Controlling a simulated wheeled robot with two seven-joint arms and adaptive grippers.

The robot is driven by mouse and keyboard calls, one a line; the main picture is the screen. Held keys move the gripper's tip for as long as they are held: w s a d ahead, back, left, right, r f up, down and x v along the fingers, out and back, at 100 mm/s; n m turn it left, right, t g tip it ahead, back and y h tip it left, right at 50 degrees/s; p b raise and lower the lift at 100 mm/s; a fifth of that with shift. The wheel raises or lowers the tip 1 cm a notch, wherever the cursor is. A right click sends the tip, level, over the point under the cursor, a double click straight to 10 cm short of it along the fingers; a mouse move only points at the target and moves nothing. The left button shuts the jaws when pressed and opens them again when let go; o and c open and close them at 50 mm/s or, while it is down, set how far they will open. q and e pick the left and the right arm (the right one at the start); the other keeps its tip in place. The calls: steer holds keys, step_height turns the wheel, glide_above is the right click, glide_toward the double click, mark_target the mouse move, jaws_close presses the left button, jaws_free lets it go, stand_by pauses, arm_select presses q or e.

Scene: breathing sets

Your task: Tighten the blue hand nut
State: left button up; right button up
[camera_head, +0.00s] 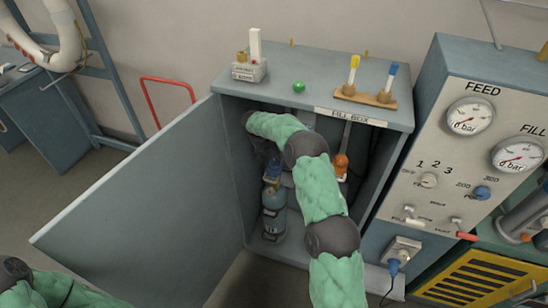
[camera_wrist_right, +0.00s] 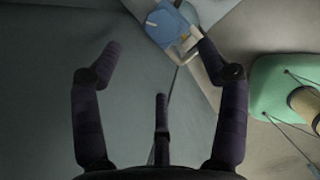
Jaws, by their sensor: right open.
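My right arm reaches into the open fill box (camera_head: 362,113). My right gripper (camera_head: 271,168) is partly hidden by the arm, above a blue-grey cylinder (camera_head: 273,218) standing inside. In the right wrist view the gripper (camera_wrist_right: 157,45) has its dark fingers spread, with nothing between them. A blue part (camera_wrist_right: 168,24) with a pale bracket lies beyond the fingers, near the right fingertip; I cannot tell whether they touch. It may be the blue hand nut, but its shape is not clear. My left gripper is out of view; only part of its arm shows at bottom left.
The box door (camera_head: 150,205) stands open to the left. An orange knob (camera_head: 341,163) is inside, right of my arm. On top are a green ball (camera_head: 299,87) and a wooden rack (camera_head: 364,97). The gauge panel (camera_head: 455,165) stands close on the right.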

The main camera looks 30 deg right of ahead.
mark_target(275, 162)
steer(key=b+x, duration=0.2)
steer(key=x, duration=0.9)
steer(key=shift+s+a, duration=0.1)
steer(key=c, duration=1.1)
